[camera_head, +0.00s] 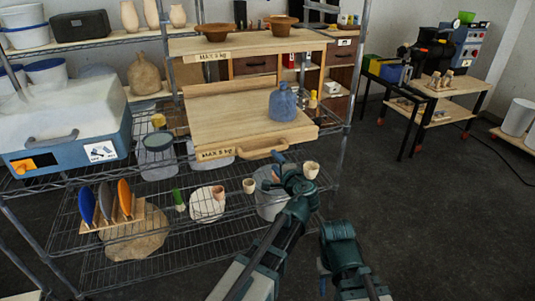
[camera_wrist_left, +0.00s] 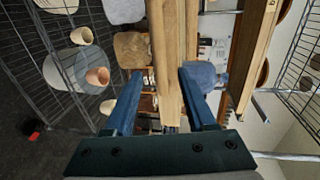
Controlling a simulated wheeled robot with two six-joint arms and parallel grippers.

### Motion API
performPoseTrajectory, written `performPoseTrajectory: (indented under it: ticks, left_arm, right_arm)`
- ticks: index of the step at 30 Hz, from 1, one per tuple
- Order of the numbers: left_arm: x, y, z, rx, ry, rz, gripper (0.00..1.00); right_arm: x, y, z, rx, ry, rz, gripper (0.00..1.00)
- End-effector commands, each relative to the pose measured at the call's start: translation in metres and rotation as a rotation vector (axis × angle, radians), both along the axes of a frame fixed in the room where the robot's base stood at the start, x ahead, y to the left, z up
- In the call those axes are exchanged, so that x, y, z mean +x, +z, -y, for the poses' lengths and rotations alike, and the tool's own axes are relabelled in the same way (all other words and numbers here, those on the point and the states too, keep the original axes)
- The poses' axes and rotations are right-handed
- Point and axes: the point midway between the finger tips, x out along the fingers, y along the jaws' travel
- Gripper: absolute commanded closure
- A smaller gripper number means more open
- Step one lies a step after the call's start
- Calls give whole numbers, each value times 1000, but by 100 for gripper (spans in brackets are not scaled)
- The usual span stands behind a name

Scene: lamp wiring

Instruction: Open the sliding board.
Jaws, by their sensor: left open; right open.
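The sliding board (camera_head: 205,125) is a pale wooden shelf board labelled MAX 5 kg, with a wooden handle (camera_head: 250,150) on its front edge. A blue jug (camera_head: 284,103) stands on the board's right part. My left gripper (camera_head: 279,158) is at the right end of the handle. In the left wrist view its two blue fingers (camera_wrist_left: 162,76) are apart, with the wooden front edge of the board (camera_wrist_left: 165,40) between them; contact cannot be told. My right gripper (camera_head: 322,272) is low in front of the rack, empty and away from the board.
Below the board, wire shelves hold small cups (camera_head: 249,186) and a rack of coloured plates (camera_head: 112,205). A blue and white cooler (camera_head: 65,125) stands left of the board. Bowls (camera_head: 281,24) stand on the upper board. The floor (camera_head: 440,230) at right is clear.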

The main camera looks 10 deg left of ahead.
Motion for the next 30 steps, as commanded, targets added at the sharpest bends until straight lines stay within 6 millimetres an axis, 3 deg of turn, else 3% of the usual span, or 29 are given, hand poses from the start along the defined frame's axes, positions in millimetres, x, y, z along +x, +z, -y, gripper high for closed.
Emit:
performPoseTrajectory:
  ticks: [6,13,19,30]
  left_arm:
    - [41,-12,-26,0,3,0,44]
    - [70,-19,-46,-1,3,-1,44]
    - [82,-21,-55,0,1,-1,44]
    - [84,-21,-57,0,1,-1,44]
  right_arm:
    - [0,-12,0,0,0,0,50]
    - [0,-19,0,0,0,0,50]
    - [0,-21,0,0,0,0,50]
    - [0,-21,0,0,0,0,50]
